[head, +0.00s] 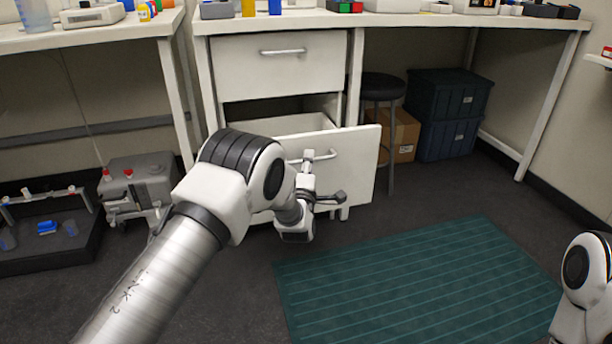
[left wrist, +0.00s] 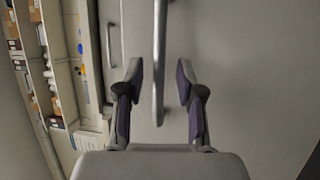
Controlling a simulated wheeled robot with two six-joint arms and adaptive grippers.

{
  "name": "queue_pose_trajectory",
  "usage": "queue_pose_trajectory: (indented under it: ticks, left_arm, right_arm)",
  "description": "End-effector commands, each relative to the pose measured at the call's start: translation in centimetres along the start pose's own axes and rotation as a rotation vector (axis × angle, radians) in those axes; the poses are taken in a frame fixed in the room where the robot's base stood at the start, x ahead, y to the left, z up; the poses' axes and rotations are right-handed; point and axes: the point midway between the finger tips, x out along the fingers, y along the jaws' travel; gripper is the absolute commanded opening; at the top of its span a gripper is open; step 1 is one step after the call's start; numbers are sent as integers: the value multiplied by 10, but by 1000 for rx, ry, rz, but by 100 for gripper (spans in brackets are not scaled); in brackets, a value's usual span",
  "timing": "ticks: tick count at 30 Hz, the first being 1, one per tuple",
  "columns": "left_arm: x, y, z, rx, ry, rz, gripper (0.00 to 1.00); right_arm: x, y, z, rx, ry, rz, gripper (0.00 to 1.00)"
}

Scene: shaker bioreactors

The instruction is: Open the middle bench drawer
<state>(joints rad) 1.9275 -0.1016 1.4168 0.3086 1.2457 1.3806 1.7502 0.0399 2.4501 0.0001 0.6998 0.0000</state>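The bench drawer unit has a shut white top drawer (head: 280,70). The white drawer below it (head: 355,165) stands pulled out, with its inside partly visible behind the front panel. My left gripper (head: 325,178) is at this front panel, by its bar handle (head: 330,153). In the left wrist view the handle (left wrist: 158,60) runs between the two spread fingers of my left gripper (left wrist: 160,85), with a gap on each side. Anything below the pulled-out drawer is mostly hidden by its panel and my left arm. My right gripper is out of view; only part of my right arm shows.
A black stool (head: 382,88), a cardboard box (head: 403,135) and dark stacked crates (head: 450,105) stand under the bench right of the drawers. A green mat (head: 420,275) lies on the floor in front. A grey device (head: 140,185) and dark tray (head: 45,250) are at left.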

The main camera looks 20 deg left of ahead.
Motion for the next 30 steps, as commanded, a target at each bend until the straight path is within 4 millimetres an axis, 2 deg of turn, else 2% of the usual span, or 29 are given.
queue_pose_trajectory:
  ticks: [9,13,17,27,30]
  left_arm:
    - [-78,0,1,2,-3,-3,37]
    - [-100,-1,0,1,-2,-3,37]
    - [-107,0,0,1,-1,-1,37]
    - [-107,0,0,0,0,-1,37]
    - [-110,-10,-3,2,4,-19,37]
  right_arm:
    - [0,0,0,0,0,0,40]
    - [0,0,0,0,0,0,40]
    - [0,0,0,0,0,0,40]
    - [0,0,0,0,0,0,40]
    - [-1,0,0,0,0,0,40]
